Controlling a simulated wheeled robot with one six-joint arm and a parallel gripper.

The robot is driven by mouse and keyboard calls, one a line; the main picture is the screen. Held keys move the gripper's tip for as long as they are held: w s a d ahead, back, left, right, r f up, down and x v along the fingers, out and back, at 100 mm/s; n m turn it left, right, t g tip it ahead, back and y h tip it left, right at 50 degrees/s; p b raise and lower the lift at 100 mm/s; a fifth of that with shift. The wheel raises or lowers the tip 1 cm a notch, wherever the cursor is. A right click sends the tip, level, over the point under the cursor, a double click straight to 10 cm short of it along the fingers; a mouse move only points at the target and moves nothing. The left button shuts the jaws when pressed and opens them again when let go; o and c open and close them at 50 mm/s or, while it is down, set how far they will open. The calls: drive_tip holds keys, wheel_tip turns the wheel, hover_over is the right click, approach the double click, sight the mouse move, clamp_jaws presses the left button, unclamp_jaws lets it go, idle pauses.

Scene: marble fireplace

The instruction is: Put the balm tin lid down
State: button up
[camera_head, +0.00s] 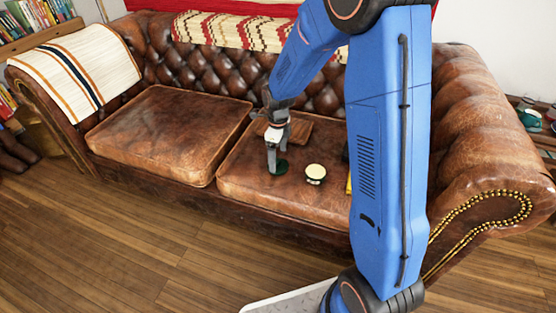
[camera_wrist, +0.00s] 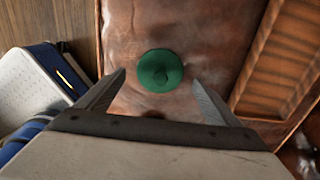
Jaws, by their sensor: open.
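The balm tin lid (camera_head: 280,167) is a dark green disc lying on the right seat cushion of the brown leather sofa. In the wrist view the green lid (camera_wrist: 160,70) lies flat on the leather, with a small round knob or mark at its middle. My gripper (camera_head: 273,168) is over the lid, pointing down. In the wrist view its two fingers are spread apart, one on each side of the lid, with gaps between.
A brown wooden tray (camera_head: 299,128) lies behind the lid; it also shows at right in the wrist view (camera_wrist: 285,65). A yellow object (camera_head: 348,184) is partly hidden by my arm. The left cushion (camera_head: 165,130) is clear.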

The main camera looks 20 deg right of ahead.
sight(278, 159)
wheel_tip(278, 159, up, 9)
drive_tip(key=s+d+r+n+t, duration=0.1)
drive_tip(key=s+d+r+n, duration=0.2)
drive_tip(key=s+r+n, duration=0.5)
drive_tip(key=s+d+r+n+t, duration=0.2)
drive_tip(key=s+n, duration=0.6)
drive_tip(key=s, duration=0.4)
drive_tip(key=s+d+r+n+t, duration=0.1)
drive_tip(key=s+d+r+n, duration=0.1)
drive_tip(key=s+r+n, duration=0.3)
drive_tip(key=shift+s+n+t, duration=0.4)
drive_tip(key=shift+s+n, duration=1.7)
drive_tip(key=shift+s, duration=2.1)
drive_tip(key=shift+r, duration=0.1)
